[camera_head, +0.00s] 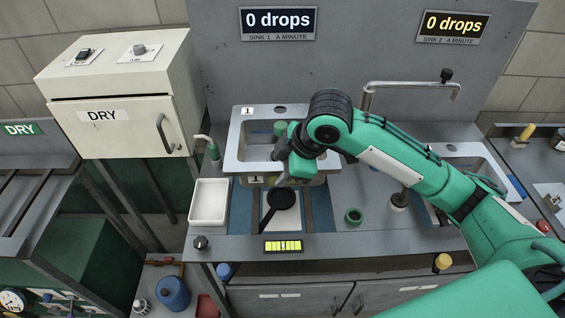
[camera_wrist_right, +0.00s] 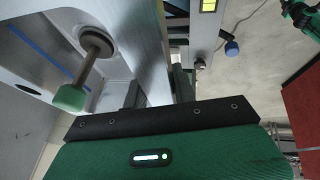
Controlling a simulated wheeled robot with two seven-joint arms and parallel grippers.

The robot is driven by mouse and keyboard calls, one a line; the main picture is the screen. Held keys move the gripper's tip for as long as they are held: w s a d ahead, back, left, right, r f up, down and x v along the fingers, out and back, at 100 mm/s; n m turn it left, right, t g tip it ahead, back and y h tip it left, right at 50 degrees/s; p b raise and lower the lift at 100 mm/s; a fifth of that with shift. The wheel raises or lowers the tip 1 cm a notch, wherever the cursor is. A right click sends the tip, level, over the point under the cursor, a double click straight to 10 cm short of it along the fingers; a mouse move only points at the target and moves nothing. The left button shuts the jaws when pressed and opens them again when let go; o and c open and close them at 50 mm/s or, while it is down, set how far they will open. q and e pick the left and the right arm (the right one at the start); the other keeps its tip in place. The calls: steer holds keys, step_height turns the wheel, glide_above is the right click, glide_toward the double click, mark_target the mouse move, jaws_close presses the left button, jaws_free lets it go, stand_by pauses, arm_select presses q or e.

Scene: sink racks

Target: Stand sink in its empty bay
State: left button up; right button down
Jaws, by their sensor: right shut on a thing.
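The sink marked 1 (camera_head: 233,158) is a grey metal basin with a wide rim, at the middle of the counter in the head view. My right gripper (camera_head: 290,172) is at its front right part and is shut on it. Part of the rim and basin is hidden behind my gripper and arm. A bay with blue side strips (camera_head: 318,212) lies in front of and below the sink. I cannot tell whether the sink touches its supports. The right wrist view shows a pale metal surface (camera_wrist_right: 135,30) close to the gripper. My left gripper is not in view.
The second sink (camera_head: 465,150) is partly behind my arm. A tap (camera_head: 410,84) stands behind.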

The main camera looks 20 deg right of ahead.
step_height(320, 180, down, 15)
steer(key=p, duration=0.1)
steer(key=c, duration=1.1)
jaws_free()
steer(key=shift+s, duration=0.1)
steer(key=b+v, duration=0.1)
steer(key=v, duration=1.1)
steer(key=shift+r, duration=0.15)
